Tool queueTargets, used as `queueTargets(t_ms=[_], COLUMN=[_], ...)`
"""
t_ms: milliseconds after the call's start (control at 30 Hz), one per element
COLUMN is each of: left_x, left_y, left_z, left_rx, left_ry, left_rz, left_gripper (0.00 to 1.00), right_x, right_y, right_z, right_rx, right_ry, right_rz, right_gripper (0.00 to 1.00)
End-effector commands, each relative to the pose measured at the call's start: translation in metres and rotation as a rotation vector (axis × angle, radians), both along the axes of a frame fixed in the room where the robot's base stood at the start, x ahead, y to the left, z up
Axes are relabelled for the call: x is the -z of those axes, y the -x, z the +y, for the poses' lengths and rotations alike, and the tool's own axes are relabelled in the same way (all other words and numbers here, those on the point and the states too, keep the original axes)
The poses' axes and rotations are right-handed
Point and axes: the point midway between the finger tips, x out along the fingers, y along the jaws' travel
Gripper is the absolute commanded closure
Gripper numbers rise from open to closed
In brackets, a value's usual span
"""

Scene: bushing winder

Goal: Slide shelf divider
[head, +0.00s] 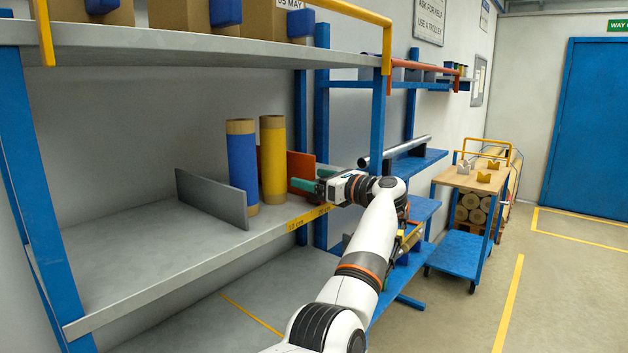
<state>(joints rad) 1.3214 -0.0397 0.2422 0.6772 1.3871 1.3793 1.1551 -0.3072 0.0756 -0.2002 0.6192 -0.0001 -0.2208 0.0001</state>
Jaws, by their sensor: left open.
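A grey upright divider plate (210,198) stands on the middle shelf (130,265), left of a blue roll (242,165) and a yellow roll (272,158). An orange-red divider (300,168) stands upright to the right of the yellow roll, partly hidden by that roll and my gripper. My left gripper (304,187) is open, with teal fingertips pointing left at the shelf's right end. Its fingertips overlap the lower part of the orange divider in the picture; I cannot tell whether they touch it. My right gripper is not in view.
The shelf is bare left of the grey divider. A blue upright post (377,120) and the upper shelf (190,45) border the opening. Behind my arm are blue racks with a metal tube (398,150). A cart (470,182) stands farther right, with open floor beside it.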

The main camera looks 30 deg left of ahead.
Motion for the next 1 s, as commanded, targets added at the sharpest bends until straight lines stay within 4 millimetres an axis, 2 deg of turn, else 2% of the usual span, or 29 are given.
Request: queueTargets(t_ms=[167,400,600,733,1000], left_x=[0.004,0.003,0.001,0.000,0.000], left_y=[0.001,0.005,0.008,0.009,0.009], left_z=[-0.028,-0.079,-0.108,-0.116,-0.117], left_rx=[0.004,0.005,0.003,0.001,0.000], left_ry=[0.002,0.001,0.001,0.001,0.000], left_rz=[-0.003,-0.002,-0.001,-0.001,-0.001], left_gripper=[0.19,0.19,0.19,0.19,0.19], right_x=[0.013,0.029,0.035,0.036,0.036], right_y=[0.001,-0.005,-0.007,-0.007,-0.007], right_z=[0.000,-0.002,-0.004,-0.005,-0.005], right_rx=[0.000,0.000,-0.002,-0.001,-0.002], right_ry=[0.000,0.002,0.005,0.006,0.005], right_rz=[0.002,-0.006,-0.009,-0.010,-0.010], right_gripper=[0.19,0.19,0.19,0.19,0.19])
